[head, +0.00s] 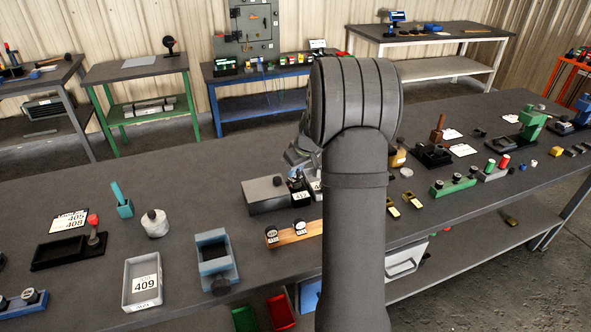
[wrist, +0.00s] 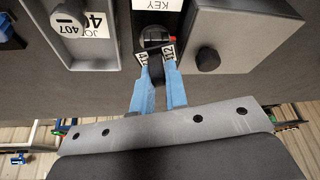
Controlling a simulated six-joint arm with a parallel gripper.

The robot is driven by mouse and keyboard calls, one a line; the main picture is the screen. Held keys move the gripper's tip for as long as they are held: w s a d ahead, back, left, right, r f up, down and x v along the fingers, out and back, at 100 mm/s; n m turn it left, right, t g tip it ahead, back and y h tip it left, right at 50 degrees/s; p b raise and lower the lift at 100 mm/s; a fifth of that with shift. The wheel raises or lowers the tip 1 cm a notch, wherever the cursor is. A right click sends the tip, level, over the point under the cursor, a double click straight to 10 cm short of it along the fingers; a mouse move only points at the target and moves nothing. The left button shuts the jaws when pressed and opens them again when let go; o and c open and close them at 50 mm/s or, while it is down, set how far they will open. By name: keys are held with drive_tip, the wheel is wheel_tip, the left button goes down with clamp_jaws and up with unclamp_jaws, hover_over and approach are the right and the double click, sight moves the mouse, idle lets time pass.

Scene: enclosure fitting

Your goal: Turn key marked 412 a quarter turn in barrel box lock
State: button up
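A key (wrist: 155,52) with a dark head stands between my fingertips in the wrist view. Small white tags show by the tips; the right one reads 412, the left one is hard to read. My gripper (wrist: 156,68) has blue fingers that lie close on both sides of the key head, seemingly shut on it. The key's shaft and the lock opening are hidden. In the head view my gripper (head: 303,160) is largely behind my arm, over a grey box (head: 265,196) and a dark block with a white 412 label (head: 301,196).
In the head view, a wooden strip with two dials (head: 293,233) and a blue fixture (head: 213,252) stand nearer.

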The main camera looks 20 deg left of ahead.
drive_tip(key=o, duration=0.5)
drive_tip(key=v, duration=1.7)
drive_tip(key=shift+r, duration=0.3)
drive_tip(key=shift+f, duration=0.1)
drive_tip(key=x, duration=1.7)
drive_tip(key=shift+f, duration=0.35)
drive_tip(key=shift+r+m, duration=0.15)
drive_tip(key=shift+m, duration=0.45)
drive_tip(key=shift+n, duration=0.3)
